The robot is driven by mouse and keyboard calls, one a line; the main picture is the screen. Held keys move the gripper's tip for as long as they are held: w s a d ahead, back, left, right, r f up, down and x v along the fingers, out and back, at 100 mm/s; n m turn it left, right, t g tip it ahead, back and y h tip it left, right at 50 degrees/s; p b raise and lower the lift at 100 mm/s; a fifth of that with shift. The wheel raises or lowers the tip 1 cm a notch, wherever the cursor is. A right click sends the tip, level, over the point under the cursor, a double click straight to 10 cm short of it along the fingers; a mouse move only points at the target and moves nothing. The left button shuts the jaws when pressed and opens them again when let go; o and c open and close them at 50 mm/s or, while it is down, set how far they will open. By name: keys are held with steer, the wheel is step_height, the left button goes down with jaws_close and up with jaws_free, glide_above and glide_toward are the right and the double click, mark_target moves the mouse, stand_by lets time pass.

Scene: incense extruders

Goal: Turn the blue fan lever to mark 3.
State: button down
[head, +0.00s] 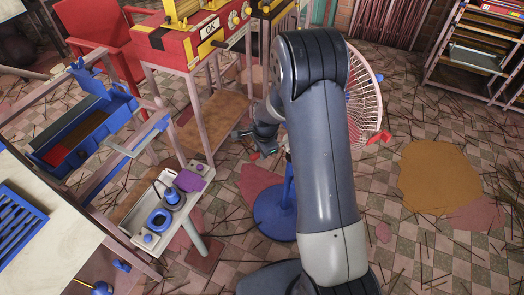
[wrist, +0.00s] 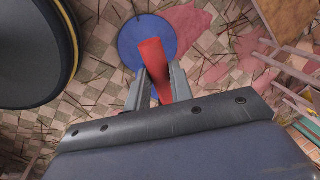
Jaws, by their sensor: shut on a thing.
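The fan has a white wire cage (head: 367,105) and a round blue base (head: 268,212) on the floor; the base also shows in the wrist view (wrist: 135,32). My arm hides much of the fan in the head view. In the wrist view a red lever (wrist: 151,55) stands between the two fingers of my gripper (wrist: 158,85), and the gripper is shut on it. In the head view my gripper (head: 257,140) is beside the fan's stand, with a small red end (head: 254,156) showing near it. No mark numbers are readable.
A red machine (head: 190,42) stands on a pink frame behind left. A low shelf with a white tray (head: 150,234) is left of the fan base. A rack (head: 475,58) stands at the back right. The tiled floor at right is mostly open, with scattered sticks.

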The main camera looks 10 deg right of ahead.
steer(key=shift+w, duration=0.2)
steer(key=c, duration=1.3)
jaws_free()
steer(key=shift+o, duration=0.2)
step_height(320, 180, up, 11)
steer(key=s+p, duration=0.1)
steer(key=s, duration=0.1)
steer(key=shift+d+f, duration=0.2)
steer(key=shift+d, duration=0.1)
steer(key=f, duration=0.3)
steer(key=w+f, duration=0.1)
steer(key=f, duration=0.3)
steer(key=f+b, duration=0.1)
steer(key=f, duration=0.3)
steer(key=shift+w+a, duration=0.35)
steer(key=shift+w, duration=0.05)
steer(key=shift+s+d+r+n, duration=0.15)
steer(key=shift+s+r+n, duration=0.05)
steer(key=shift+s+n, duration=0.1)
steer(key=shift+w, duration=0.15)
